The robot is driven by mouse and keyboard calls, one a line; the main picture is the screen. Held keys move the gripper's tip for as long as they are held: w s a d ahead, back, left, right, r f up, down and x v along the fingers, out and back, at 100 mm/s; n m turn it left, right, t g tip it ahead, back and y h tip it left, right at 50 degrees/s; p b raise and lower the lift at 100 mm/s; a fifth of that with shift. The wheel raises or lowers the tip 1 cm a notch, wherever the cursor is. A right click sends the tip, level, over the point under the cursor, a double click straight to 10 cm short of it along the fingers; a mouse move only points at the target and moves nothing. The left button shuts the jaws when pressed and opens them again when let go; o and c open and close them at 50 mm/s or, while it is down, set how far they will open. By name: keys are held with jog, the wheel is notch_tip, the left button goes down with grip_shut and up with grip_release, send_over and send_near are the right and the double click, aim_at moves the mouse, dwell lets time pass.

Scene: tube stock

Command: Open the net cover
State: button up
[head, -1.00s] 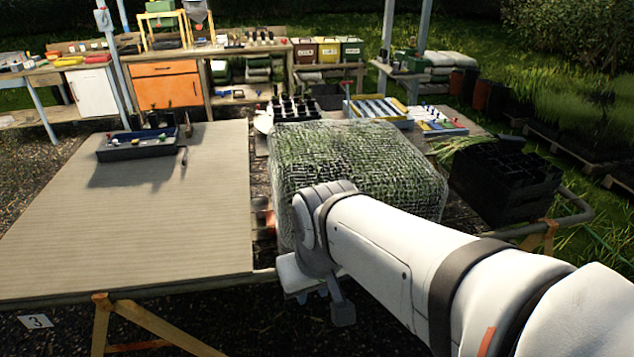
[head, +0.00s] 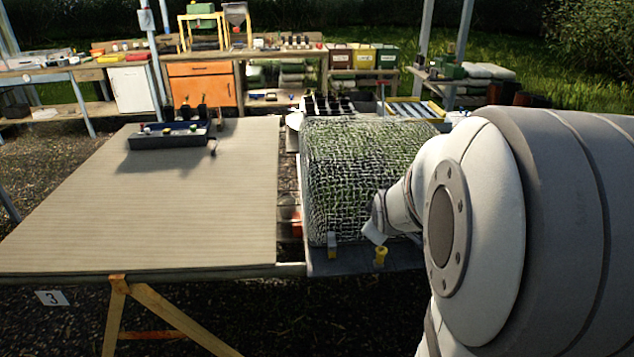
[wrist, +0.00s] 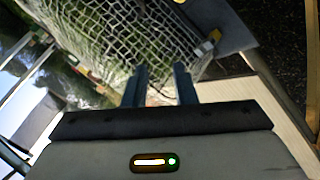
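The net cover (head: 360,175) is a whitish mesh draped closed over a block of green plants on the bench, right of the tan board. It also fills the upper middle of the wrist view (wrist: 125,38). A grey-yellow clip (head: 331,245) and a yellow knob-like piece (head: 380,256) sit at its near lower edge. One clip shows in the wrist view (wrist: 210,42). My gripper (wrist: 160,76) has its two fingers apart, pointing at the net's lower edge, with no object visibly clamped. Whether they touch the net I cannot tell. In the head view my arm hides the net's right side.
The tan ribbed board (head: 150,220) at left is mostly bare, with a dark tool tray (head: 170,135) at its far end. Black pots (head: 328,104) and a blue-striped crate (head: 412,110) stand behind the net. Shelves and an orange cabinet (head: 203,88) are farther back.

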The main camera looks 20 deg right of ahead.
jog(key=w+d+f+n+t+b, duration=0.25)
jog(key=d+f+n+b, duration=0.2)
jog(key=d+f, duration=0.3)
jog(key=w+d+f+n+t+b, duration=0.1)
jog(key=d+f+n+t+b, duration=0.35)
jog(key=d+f, duration=0.35)
jog(key=shift+d+r+p+x, duration=0.1)
jog(key=shift+r+x, duration=0.05)
jog(key=shift+x, duration=1.15)
jog(key=shift+d+r+p+x, duration=0.1)
jog(key=shift+r+p+x, duration=0.1)
jog(key=shift+x, duration=1.15)
jog(key=shift+d+r+p+x, duration=0.1)
jog(key=shift+r+x, duration=0.05)
jog(key=shift+x, duration=1.15)
grip_shut()
jog(key=shift+a, duration=0.1)
